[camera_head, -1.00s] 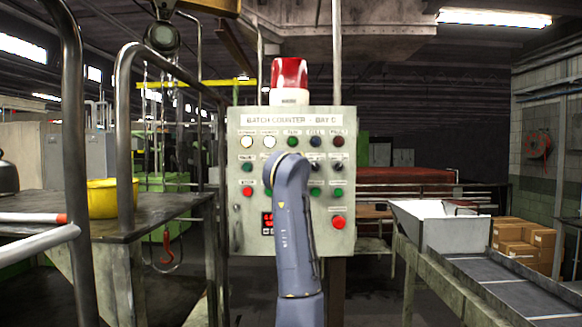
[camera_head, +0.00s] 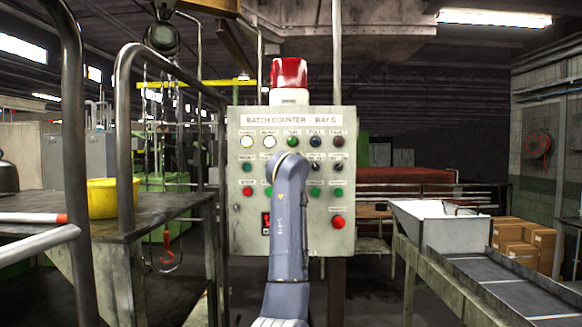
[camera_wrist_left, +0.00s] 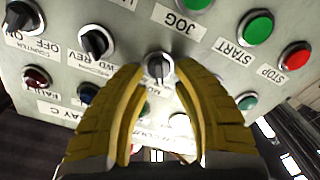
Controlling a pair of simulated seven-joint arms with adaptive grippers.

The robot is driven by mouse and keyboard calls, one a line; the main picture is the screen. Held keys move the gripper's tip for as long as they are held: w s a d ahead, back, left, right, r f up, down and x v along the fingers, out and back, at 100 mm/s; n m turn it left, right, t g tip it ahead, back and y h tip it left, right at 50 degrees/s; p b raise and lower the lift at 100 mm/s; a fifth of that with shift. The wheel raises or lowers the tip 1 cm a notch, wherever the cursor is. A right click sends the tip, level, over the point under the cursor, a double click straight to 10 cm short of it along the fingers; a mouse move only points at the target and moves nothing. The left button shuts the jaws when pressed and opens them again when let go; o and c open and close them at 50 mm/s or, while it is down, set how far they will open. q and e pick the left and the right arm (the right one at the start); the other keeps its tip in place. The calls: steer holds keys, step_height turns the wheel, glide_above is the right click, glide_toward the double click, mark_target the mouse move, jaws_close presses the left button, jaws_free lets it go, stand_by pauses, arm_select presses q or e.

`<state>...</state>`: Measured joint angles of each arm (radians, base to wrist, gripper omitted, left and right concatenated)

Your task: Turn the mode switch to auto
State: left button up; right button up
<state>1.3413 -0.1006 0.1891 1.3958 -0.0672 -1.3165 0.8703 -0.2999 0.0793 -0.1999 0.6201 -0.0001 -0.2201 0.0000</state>
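The control panel (camera_head: 322,244), headed "BATCH COUNTER - BAY C", stands upright ahead in the head view. My left arm is in front of it and hides its middle and my left gripper. In the left wrist view the panel appears upside down. My left gripper (camera_wrist_left: 158,70) is open, its two yellow fingers spread to either side of a small black switch knob (camera_wrist_left: 158,65) with a light pointer. A gap shows on both sides of the knob. Its label is mostly covered by the fingers; only "MO" shows. My right gripper is not in view.
Two black selector knobs, counter off/on (camera_wrist_left: 22,17) and fwd/rev (camera_wrist_left: 96,42), sit to the left in the left wrist view. The green start button (camera_wrist_left: 256,27) and red stop button (camera_wrist_left: 296,56) are at right. A red beacon (camera_head: 289,73) tops the panel.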

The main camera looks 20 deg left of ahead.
arm_select(q)
jaws_close()
steer(key=shift+m, duration=0.3)
steer(key=m, duration=1.1)
steer(key=shift+w+d+r, duration=0.1)
steer(key=shift+d, duration=0.3)
steer(key=shift+m, duration=0.3)
steer(key=shift+o, duration=0.7)
jaws_free()
